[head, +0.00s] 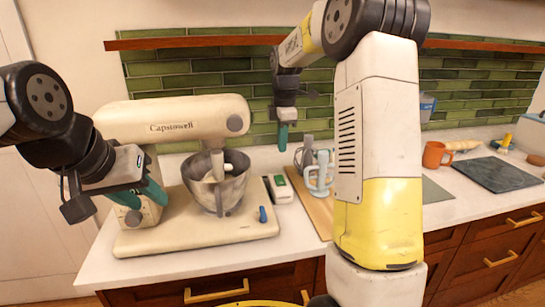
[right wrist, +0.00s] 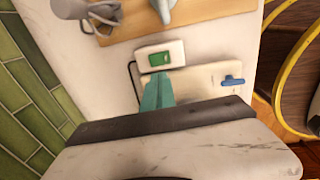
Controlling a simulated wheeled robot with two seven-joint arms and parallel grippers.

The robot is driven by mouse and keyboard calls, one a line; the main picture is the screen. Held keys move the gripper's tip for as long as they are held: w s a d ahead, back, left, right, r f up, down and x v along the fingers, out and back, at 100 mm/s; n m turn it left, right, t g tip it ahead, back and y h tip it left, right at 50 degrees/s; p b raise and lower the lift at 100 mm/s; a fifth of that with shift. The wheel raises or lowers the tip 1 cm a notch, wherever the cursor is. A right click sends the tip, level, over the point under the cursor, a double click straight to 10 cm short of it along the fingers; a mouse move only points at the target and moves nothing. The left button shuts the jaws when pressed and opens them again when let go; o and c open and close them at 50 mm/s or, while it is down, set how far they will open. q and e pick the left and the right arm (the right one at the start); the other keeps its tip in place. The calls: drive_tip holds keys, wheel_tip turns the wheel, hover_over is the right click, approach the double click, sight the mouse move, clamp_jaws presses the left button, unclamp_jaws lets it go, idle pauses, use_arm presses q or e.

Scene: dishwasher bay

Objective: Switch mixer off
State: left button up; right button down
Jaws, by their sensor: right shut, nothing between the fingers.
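The cream stand mixer (head: 170,122) stands on the counter at left in the head view, with a metal bowl (head: 232,186) under its head. A blue lever (head: 262,214) sits on its base; it also shows in the right wrist view (right wrist: 232,80). A white box with a green switch (head: 280,189) lies just right of the base, also in the right wrist view (right wrist: 159,56). My right gripper (head: 283,137) is shut and empty, above and behind the box. Its teal fingers (right wrist: 158,92) point toward the box. My left gripper (head: 141,194) is open beside the mixer's rear.
A wooden board (head: 319,211) with light-blue and grey mugs (head: 319,172) is right of the box. An orange mug (head: 436,155) and a dark slab (head: 500,174) are farther right. A green tiled wall (head: 190,72) with a wooden shelf (head: 200,42) stands behind.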

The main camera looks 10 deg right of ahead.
sight(280, 177)
drive_tip(key=shift+s+r, duration=0.2)
drive_tip(key=shift+r, duration=1.05)
drive_tip(key=shift+w, duration=0.15)
drive_tip(key=shift+w+d, duration=0.1)
drive_tip(key=shift+w, duration=0.5)
drive_tip(key=f, duration=0.4)
drive_tip(key=w+f, duration=0.1)
drive_tip(key=f, duration=0.8)
drive_tip(key=shift+w+f, duration=0.35)
drive_tip(key=shift+f, duration=0.05)
drive_tip(key=shift+f, duration=0.25)
drive_tip(key=shift+s, duration=0.1)
